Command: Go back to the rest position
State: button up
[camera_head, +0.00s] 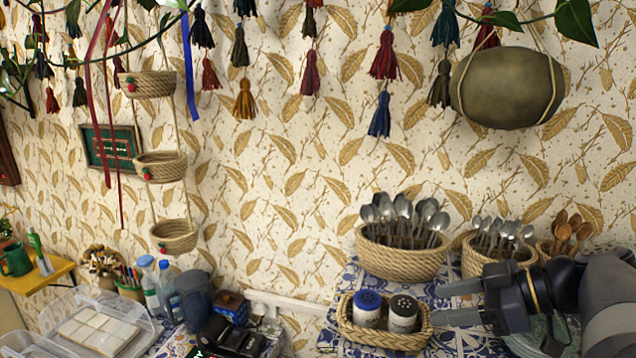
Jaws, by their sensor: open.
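My gripper (462,303) reaches in from the right edge, its jaws open and pointing left. Nothing shows between its fingers. It is over the blue-patterned surface (455,343), in front of a woven basket of metal spoons (497,262). To its left, a small woven tray (345,327) holds two shakers, one with a blue top (367,308) and one with a dark top (403,314). No samovar or teapot is clearly visible.
A large spoon basket (400,258) stands behind the shakers, and wooden spoons (570,230) are behind my arm. A blue-grey jug (194,298) and bottles stand at lower left. Tassels and a green gourd (507,88) hang above. Open air lies before the wall's middle.

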aim_at(404, 307)
jog(key=p+x, duration=0.1)
jog(key=x, duration=0.7)
jog(key=shift+f, duration=0.15)
